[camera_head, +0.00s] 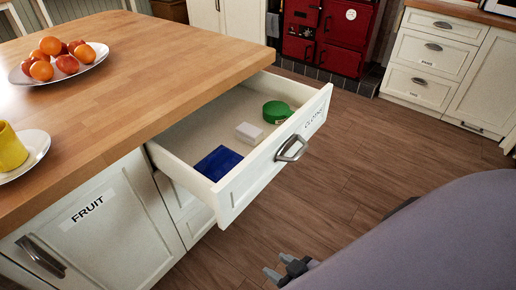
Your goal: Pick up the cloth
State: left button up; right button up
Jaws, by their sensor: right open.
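The cloth (218,162) looks like a folded dark blue piece lying flat at the near left corner inside the open drawer (262,166). The drawer front carries a label that reads like "CLOTHS" and a metal handle. My right gripper (276,274) is at the bottom of the view, low and in front of the drawer, apart from it. It is open and empty, with its fingertips pointing left. My right arm's grey link covers the lower right. My left gripper is not in view.
A small white block (249,132) and a round green object (277,112) also lie in the drawer. The wooden island top (150,75) overhangs the drawer's back. A fruit plate (90,66) and yellow mug (11,150) stand on it. The floor to the right is clear.

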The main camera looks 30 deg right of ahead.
aim_at(215, 166)
jog(key=u, duration=1)
jog(key=z, duration=1.6)
jog(key=l+z, duration=0.15)
jog(key=l, duration=0.3)
jog(key=i+l+z, duration=0.15)
jog(key=l, duration=0.35)
